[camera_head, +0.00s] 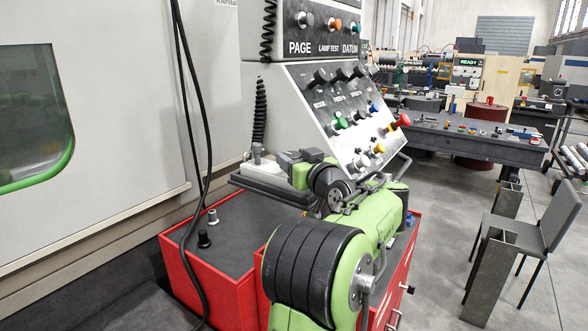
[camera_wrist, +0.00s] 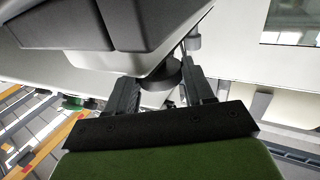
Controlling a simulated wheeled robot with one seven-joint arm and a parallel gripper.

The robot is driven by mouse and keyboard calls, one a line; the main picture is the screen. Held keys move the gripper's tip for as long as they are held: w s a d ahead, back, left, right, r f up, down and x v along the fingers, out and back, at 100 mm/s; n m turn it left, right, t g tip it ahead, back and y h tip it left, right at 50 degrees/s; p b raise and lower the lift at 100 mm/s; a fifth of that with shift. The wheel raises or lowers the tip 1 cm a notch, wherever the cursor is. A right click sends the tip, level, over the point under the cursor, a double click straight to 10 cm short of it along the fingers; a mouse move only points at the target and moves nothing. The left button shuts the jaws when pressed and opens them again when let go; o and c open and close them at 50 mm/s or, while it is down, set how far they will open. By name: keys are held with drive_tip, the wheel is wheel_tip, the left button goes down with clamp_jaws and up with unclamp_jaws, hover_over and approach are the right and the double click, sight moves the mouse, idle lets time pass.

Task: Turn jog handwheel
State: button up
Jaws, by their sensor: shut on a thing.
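In the wrist view, my gripper (camera_wrist: 160,88) has its two dark fingers on either side of a dark round part (camera_wrist: 162,76) under a grey housing. The part looks like the jog handwheel or its handle, but most of it is hidden. My gripper is shut on it. In the head view, my gripper (camera_head: 287,160) is by the lower left edge of the control panel, beside a pale box (camera_head: 268,178). My own arm hides the contact there, and I cannot make out the handwheel's dial.
A red cabinet (camera_head: 215,262) stands below. A black cable (camera_head: 190,110) hangs at its left.

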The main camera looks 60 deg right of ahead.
drive_tip(key=shift+f+n+t+y, duration=0.15)
drive_tip(key=shift+n+t+y, duration=0.25)
drive_tip(key=shift+n+y, duration=0.15)
drive_tip(key=shift+y, duration=0.25)
drive_tip(key=o, duration=1)
drive_tip(key=shift+w+d, duration=0.1)
drive_tip(key=shift+w, duration=0.05)
drive_tip(key=b+v, duration=0.4)
drive_tip(key=v, duration=1.2)
drive_tip(key=shift+f, duration=0.1)
